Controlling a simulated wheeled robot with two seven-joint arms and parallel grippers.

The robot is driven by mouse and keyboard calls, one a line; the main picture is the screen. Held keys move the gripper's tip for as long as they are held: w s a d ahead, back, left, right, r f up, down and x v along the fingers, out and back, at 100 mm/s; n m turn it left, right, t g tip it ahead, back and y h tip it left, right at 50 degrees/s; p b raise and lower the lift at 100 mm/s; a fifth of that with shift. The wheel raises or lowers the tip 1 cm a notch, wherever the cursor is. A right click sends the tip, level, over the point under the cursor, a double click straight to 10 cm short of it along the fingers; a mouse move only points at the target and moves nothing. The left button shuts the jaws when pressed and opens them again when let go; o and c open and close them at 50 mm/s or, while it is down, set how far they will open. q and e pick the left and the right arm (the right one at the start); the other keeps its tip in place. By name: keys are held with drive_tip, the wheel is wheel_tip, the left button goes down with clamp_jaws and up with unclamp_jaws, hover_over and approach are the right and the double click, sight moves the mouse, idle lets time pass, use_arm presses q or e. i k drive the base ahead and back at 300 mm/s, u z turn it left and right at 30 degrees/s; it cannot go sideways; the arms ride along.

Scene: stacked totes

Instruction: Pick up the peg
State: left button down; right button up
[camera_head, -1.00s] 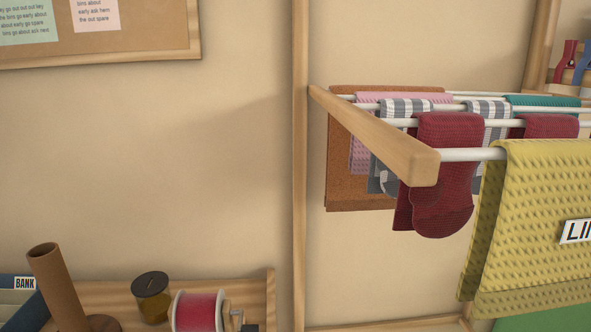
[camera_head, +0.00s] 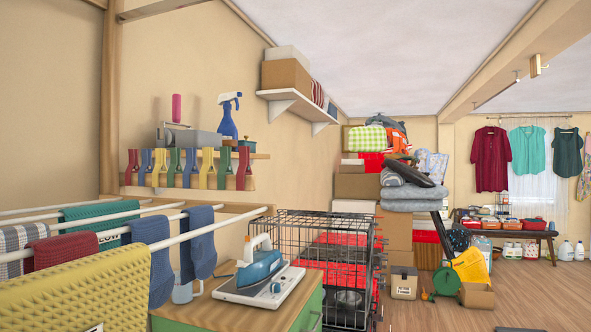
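Several coloured clothes pegs hang in a row on a wooden wall rail in the left half of the head view. From left to right they include a red peg (camera_head: 131,166), a blue peg (camera_head: 145,166), a yellow peg (camera_head: 159,167) and a green peg (camera_head: 174,167). The row ends with another red peg (camera_head: 243,168) at the right. I cannot tell which one is the task's peg. Neither of my grippers shows in this view.
A drying rack with a yellow towel (camera_head: 75,300) and blue socks (camera_head: 152,262) stands in front, below the pegs. An iron (camera_head: 262,265) sits on a wooden-topped cabinet, beside a black wire crate (camera_head: 345,232). Open wooden floor (camera_head: 530,290) lies to the right.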

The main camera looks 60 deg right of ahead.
sight(245, 168)
drive_tip(key=z, duration=1.2)
drive_tip(key=k, duration=0.2)
drive_tip(key=u, duration=3.5)
drive_tip(key=k, duration=1.6)
drive_tip(key=z, duration=1.9)
